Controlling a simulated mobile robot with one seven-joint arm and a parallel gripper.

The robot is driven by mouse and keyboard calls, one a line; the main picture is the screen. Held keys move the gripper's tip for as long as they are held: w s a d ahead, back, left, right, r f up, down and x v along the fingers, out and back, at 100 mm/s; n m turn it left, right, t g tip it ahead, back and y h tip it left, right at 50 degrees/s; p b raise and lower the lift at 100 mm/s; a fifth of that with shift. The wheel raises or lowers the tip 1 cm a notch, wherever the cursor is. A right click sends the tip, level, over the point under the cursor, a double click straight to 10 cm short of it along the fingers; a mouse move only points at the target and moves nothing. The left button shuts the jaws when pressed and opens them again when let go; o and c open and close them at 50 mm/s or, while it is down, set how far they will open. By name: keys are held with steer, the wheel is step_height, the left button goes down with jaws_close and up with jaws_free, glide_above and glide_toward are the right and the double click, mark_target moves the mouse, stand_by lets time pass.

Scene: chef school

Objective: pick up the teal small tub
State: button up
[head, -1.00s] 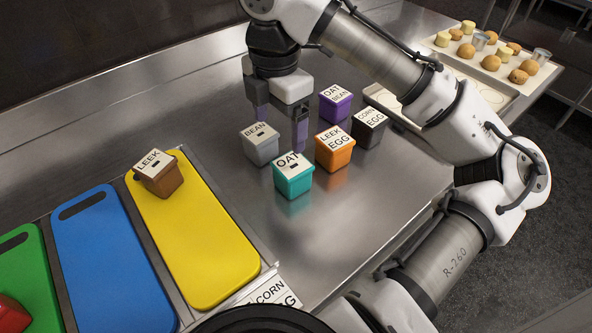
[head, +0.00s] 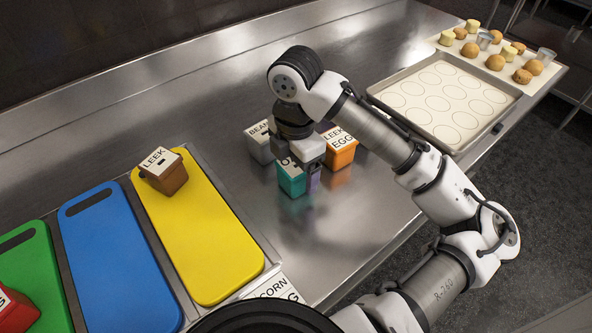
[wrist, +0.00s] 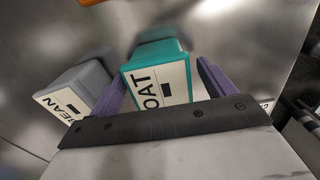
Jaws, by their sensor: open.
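The teal small tub (head: 291,182), with a white lid label reading OAT, stands upright on the steel counter (head: 385,235). My gripper (head: 300,174) is directly over it, pointing down, and hides part of its lid. In the wrist view, the teal tub (wrist: 158,60) sits between the two purple fingers of my open gripper (wrist: 163,84). The left finger is close to the tub, between it and the grey BEAN tub (wrist: 75,92). A gap shows at the right finger. I cannot tell whether either finger touches the tub.
The grey tub (head: 259,147) and an orange LEEK EGG tub (head: 341,155) stand close behind. A brown LEEK tub (head: 172,182) sits on the yellow board (head: 212,250) at left. A baking tray (head: 489,133) lies at back right. The counter at front right is clear.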

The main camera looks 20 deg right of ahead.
steer(key=shift+f, duration=1.2)
steer(key=c, duration=1.2)
steer(key=shift+r, duration=0.15)
